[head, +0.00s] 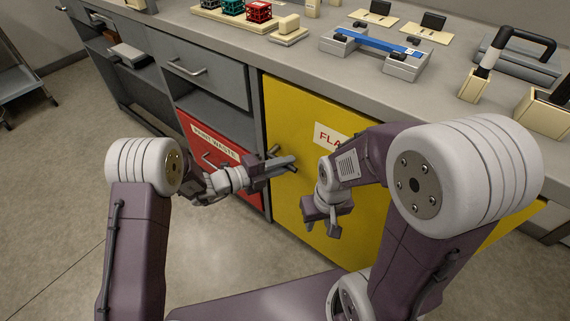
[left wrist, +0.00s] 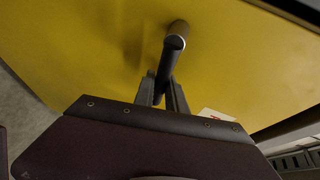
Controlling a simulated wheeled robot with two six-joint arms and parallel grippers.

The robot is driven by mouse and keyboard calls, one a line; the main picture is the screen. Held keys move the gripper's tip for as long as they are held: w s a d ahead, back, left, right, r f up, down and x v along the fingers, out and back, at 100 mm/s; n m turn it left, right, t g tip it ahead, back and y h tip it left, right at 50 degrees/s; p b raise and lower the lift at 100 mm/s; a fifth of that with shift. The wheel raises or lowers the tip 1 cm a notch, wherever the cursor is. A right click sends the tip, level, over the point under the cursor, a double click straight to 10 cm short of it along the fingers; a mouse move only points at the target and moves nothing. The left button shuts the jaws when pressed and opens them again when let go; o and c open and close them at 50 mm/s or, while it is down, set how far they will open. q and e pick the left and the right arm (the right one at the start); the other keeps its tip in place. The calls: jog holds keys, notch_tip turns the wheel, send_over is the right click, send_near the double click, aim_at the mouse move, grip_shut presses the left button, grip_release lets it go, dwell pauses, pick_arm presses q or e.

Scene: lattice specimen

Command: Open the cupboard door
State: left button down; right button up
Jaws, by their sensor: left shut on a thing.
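The yellow cupboard door (head: 300,110) with a white label stands under the worktop at the centre of the head view. Its left edge lies along the grey cabinet frame, and I see no clear gap there. My left gripper (head: 282,163) is shut on the dark bar handle (left wrist: 172,50) near the door's left side. In the left wrist view the handle's round end sticks out past the fingers, against the yellow door (left wrist: 90,45). My right gripper (head: 322,222) is empty, pointing down in front of the door with its fingers apart.
A red bin front (head: 215,150) and a grey drawer (head: 195,70) are left of the door. The worktop (head: 330,80) above carries racks, a blue-barred fixture (head: 375,42) and tools. Floor (head: 50,190) is open at the left.

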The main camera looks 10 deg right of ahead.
dwell(0.9)
pick_arm(q)
jog(key=shift+f+m+y+p, duration=0.3)
jog(key=shift+m+p, duration=0.2)
jog(key=shift+p, duration=0.1)
jog(key=shift+w+a+f+m+t+y+p, duration=0.1)
jog(key=shift+f+m+t+y+p, duration=0.3)
jog(key=shift+f+m, duration=0.35)
jog(key=shift+w+a+f+m+t+y+b, duration=0.2)
jog(key=shift+f+m+y, duration=0.15)
jog(key=shift+m, duration=0.2)
jog(key=shift+w+a+f+m+t+y+b, duration=0.15)
jog(key=shift+f+m+t+y+b, duration=0.1)
jog(key=shift+f+m+y, duration=0.25)
jog(key=shift+w+a+f+m+t+y+b, duration=0.15)
jog(key=shift+f+m+y+b, duration=0.1)
jog(key=shift+m, duration=0.35)
jog(key=shift+d, duration=0.1)
